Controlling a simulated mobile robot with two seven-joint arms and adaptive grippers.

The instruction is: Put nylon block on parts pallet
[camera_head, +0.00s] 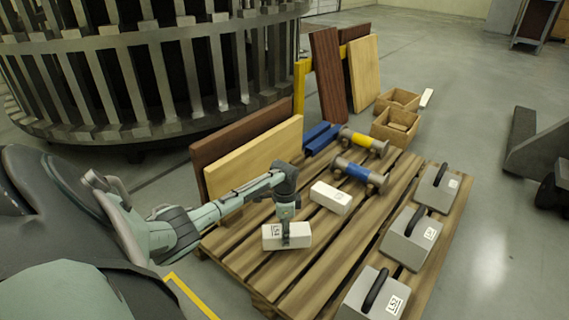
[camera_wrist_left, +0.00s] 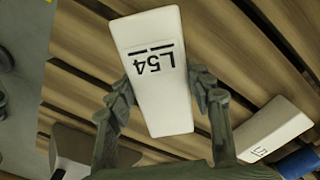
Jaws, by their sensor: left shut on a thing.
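A white nylon block (camera_head: 272,237) marked L54 is between the fingers of my left gripper (camera_head: 287,232), over the left part of the wooden parts pallet (camera_head: 320,262). In the left wrist view the block (camera_wrist_left: 152,62) fills the middle, with the fingers of my left gripper (camera_wrist_left: 165,100) shut on its two sides. The pallet slats (camera_wrist_left: 75,70) show behind it. I cannot tell whether the block touches the slats. A second white block (camera_head: 331,197) lies on the pallet, and also shows in the left wrist view (camera_wrist_left: 270,130). My right gripper is not in view.
Several grey weights with black handles (camera_head: 411,238) line the pallet's right side. A blue roller (camera_head: 357,172) and a yellow roller (camera_head: 362,141) lie at the back. Boards (camera_head: 255,155) stand along the left edge. Small wooden boxes (camera_head: 396,127) stand behind the pallet.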

